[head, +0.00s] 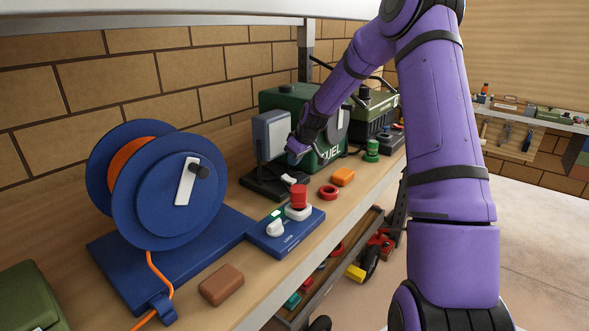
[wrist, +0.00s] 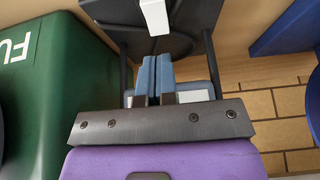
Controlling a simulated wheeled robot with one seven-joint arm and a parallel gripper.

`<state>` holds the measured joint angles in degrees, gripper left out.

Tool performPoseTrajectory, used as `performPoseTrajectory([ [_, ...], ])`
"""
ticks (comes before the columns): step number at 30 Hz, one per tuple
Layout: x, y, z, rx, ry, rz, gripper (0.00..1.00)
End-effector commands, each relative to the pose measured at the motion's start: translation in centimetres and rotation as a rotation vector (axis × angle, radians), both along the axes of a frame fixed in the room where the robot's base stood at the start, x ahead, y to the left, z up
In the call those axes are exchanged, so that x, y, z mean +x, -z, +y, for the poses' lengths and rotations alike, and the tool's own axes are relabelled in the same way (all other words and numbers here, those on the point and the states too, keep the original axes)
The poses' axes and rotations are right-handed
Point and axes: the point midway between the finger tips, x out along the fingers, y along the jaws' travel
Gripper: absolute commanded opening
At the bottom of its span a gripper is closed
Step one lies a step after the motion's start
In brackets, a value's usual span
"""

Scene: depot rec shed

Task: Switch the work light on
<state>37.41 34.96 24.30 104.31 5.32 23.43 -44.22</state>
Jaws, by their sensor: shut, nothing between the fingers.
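The work light (head: 271,136) has a grey-blue panel in a dark frame and stands on a black base (head: 262,186). Its panel shows no bright glow in the head view. A small pale part (head: 289,178) shows on the base. My gripper (head: 296,152) is just right of the lamp panel, above the base. In the wrist view my gripper (wrist: 157,62) is shut and empty, its blue fingers together. A white block (wrist: 155,15) on the dark base (wrist: 190,15) lies just beyond the fingertips, apart from them in the picture. Whether it is a switch is unclear.
The green fuel can (head: 322,160) stands close behind my gripper and also shows in the wrist view (wrist: 50,100). A blue cable reel (head: 165,190) stands left. A blue control box (head: 285,238) with red button and white knob, red ring (head: 328,192) and orange block (head: 343,177) lie in front.

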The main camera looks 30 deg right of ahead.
Motion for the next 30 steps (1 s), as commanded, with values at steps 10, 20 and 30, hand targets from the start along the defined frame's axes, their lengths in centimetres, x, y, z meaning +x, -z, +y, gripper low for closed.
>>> performPoseTrajectory([
  [10, -2.4, -5.4, -0.9, -0.001, 0.000, -0.001, 0.00],
  [20, -3.0, -6.8, -1.1, 0.001, 0.000, 0.000, 0.00],
  [30, -3.2, -6.8, -1.7, 0.001, 0.003, 0.000, 0.00],
])
